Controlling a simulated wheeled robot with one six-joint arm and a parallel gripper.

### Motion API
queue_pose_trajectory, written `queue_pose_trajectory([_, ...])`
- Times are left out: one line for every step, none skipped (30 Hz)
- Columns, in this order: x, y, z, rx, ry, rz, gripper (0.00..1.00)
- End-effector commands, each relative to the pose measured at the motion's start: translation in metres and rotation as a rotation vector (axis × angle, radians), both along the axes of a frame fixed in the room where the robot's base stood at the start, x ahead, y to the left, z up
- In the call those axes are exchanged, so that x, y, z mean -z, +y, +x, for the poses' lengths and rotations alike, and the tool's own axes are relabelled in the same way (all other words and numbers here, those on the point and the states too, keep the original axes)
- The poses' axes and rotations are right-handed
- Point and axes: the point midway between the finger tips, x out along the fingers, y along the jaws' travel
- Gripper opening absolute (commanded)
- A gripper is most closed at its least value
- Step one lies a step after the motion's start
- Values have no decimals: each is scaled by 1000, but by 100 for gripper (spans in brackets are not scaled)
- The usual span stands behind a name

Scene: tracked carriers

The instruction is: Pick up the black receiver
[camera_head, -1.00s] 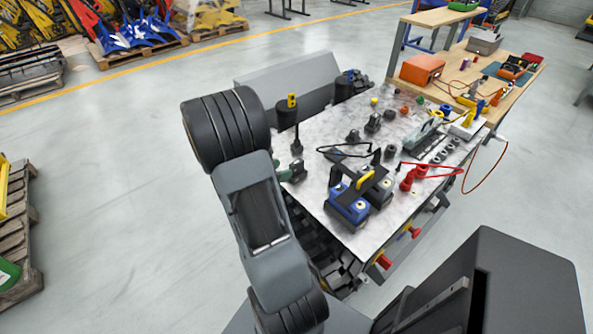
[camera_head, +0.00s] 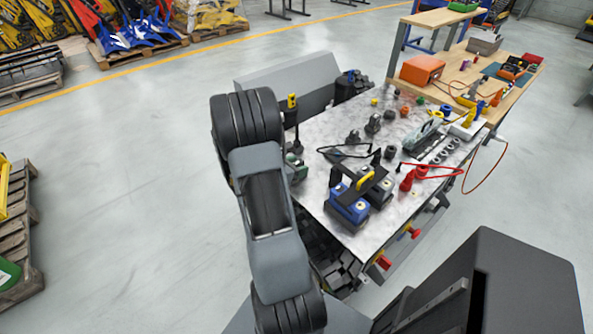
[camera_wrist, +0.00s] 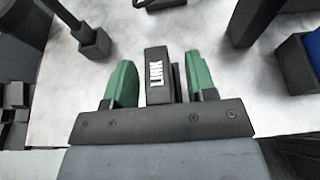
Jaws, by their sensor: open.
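A black block marked "LINK" (camera_wrist: 157,72), which I take to be the black receiver, stands on the grey-white tabletop in the wrist view. My gripper (camera_wrist: 161,68), with green finger pads, is open, with one finger on each side of the block. A gap shows between the left finger and the block. A narrow dark part lies between the block and the right finger; I cannot tell whether they touch. In the head view, my gripper (camera_head: 297,167) is at the table's left edge. My arm partly hides that area, and the block is hard to make out there.
A black post on a small square base (camera_wrist: 94,42) stands left of my gripper. Blue and black battery-like units (camera_head: 349,203) stand to the right on the table (camera_head: 330,125), near a black cable loop. Several small parts lie farther back. A workbench with an orange box (camera_head: 422,69) stands behind.

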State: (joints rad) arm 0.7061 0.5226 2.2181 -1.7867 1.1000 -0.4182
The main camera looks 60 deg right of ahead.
Motion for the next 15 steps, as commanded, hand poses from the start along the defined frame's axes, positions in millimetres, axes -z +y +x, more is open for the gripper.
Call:
queue_pose_trajectory([0,0,0,0,0,0,51])
queue_pose_trajectory([0,0,0,0,0,0,49])
queue_pose_trajectory([0,0,0,0,0,0,45])
queue_pose_trajectory([0,0,0,0,0,0,42])
queue_pose_trajectory([0,0,0,0,0,0,40])
queue_pose_trajectory([0,0,0,0,0,0,36])
queue_pose_trajectory([0,0,0,0,0,0,33])
queue_pose_trajectory([0,0,0,0,0,0,30])
queue_pose_trajectory([0,0,0,1,0,0,26])
queue_pose_trajectory([0,0,0,1,0,0,23])
queue_pose_trajectory([0,0,0,1,0,0,20])
queue_pose_trajectory([0,0,0,1,-1,0,17])
queue_pose_trajectory([0,0,0,1,-1,0,14])
queue_pose_trajectory([0,0,0,1,-1,0,11])
queue_pose_trajectory([0,0,0,1,0,0,7])
